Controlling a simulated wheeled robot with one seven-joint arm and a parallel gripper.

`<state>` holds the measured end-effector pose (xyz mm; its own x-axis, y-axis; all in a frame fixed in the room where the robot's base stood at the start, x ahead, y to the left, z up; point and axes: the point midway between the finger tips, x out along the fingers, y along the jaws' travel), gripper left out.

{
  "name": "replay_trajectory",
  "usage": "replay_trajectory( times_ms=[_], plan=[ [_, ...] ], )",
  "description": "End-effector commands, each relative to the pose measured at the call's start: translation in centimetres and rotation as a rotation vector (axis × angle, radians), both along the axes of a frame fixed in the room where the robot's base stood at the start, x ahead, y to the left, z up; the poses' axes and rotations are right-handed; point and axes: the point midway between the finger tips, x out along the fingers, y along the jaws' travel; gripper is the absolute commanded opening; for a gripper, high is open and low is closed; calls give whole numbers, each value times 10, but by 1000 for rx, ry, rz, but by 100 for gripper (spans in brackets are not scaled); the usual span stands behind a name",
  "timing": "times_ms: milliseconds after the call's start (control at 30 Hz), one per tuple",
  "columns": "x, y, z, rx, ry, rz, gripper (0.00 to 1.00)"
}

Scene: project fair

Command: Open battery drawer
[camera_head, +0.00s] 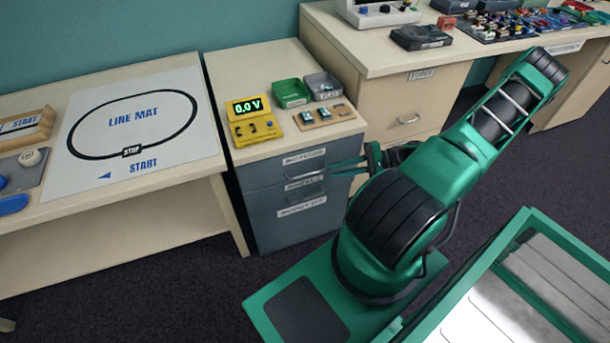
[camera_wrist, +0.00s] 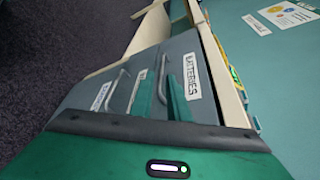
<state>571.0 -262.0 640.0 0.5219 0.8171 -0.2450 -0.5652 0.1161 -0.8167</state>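The battery drawer (camera_head: 270,174) is the top drawer of a grey-blue cabinet. Its front looks flush with the cabinet, so it appears closed. Its BATTERIES label shows clearly in the wrist view (camera_wrist: 191,76). The drawer's metal bar handle (camera_wrist: 163,84) runs between the two green fingers of my gripper (camera_wrist: 160,92). The fingers are apart, one on each side of the bar, with a visible gap. In the head view my gripper (camera_head: 342,168) reaches in from the right at the handle. Whether a finger touches the bar cannot be told.
A lower drawer (camera_head: 290,222) has its own label. The cabinet top holds a yellow meter (camera_head: 254,121), a green bin (camera_head: 291,93), a grey bin (camera_head: 323,86) and a wooden board (camera_head: 324,117). Desks flank the cabinet. Dark floor (camera_head: 200,280) is open in front.

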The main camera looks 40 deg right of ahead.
Motion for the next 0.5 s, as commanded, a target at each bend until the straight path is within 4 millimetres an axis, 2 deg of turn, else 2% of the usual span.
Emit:
replay_trajectory(
  times_ms=[233,500],
  plan=[
    [8,5,-4,25,-24,-32,15],
    [32,42,-13,26,-22,-27,15]
  ],
)
